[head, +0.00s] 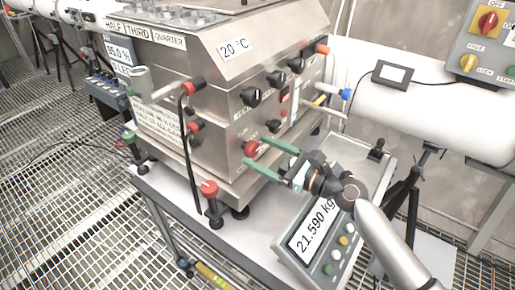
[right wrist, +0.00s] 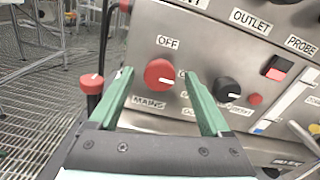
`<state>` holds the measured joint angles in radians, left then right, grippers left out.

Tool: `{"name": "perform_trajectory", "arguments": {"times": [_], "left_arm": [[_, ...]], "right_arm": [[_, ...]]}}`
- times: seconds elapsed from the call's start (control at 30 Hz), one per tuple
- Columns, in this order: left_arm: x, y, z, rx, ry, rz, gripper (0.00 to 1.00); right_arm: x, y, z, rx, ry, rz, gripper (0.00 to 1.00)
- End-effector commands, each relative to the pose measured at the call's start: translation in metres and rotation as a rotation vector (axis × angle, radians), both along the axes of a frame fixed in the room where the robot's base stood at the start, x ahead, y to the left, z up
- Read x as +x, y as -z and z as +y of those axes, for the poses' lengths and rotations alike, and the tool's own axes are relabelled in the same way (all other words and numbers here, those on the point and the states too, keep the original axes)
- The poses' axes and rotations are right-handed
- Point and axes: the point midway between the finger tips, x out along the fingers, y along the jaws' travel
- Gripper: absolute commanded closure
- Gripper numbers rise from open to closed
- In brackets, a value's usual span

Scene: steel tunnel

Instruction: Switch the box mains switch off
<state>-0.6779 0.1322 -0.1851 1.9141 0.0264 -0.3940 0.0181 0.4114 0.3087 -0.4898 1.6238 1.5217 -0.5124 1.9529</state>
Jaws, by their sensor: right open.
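The box (head: 225,75) is a steel cabinet with knobs and labels on its front. Its mains switch (head: 251,148) is a round red knob low on that front. In the right wrist view the mains switch (right wrist: 158,73) has an OFF label above it and a MAINS label below. Its white mark points roughly to the right, toward a label partly hidden by a finger. My right gripper (head: 257,151) is open, its green fingers pointing at the knob. In the right wrist view the right gripper (right wrist: 160,80) has one finger on each side of the knob; contact cannot be told. My left gripper is not in view.
A black knob (right wrist: 228,90) and a small red button (right wrist: 255,99) sit right of the mains switch. A red-topped post (head: 209,189) stands at the box's front corner. A scale display (head: 315,230) reading 21.590 kg lies below my right arm.

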Motion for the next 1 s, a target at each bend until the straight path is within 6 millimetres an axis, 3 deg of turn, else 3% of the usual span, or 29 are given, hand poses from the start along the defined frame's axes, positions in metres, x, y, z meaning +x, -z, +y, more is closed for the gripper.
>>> {"name": "perform_trajectory", "arguments": {"times": [0.13, 0.47, 1.0], "left_arm": [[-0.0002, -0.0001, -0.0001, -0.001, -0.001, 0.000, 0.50], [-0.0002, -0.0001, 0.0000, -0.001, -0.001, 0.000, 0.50], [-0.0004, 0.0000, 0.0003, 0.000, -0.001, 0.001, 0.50]], "right_arm": [[0.0075, -0.0002, 0.0102, -0.001, 0.000, -0.002, 0.19], [0.0091, 0.0002, 0.0127, -0.001, 0.000, -0.002, 0.19], [0.0089, 0.0003, 0.0123, -0.001, 0.000, 0.000, 0.79]]}}
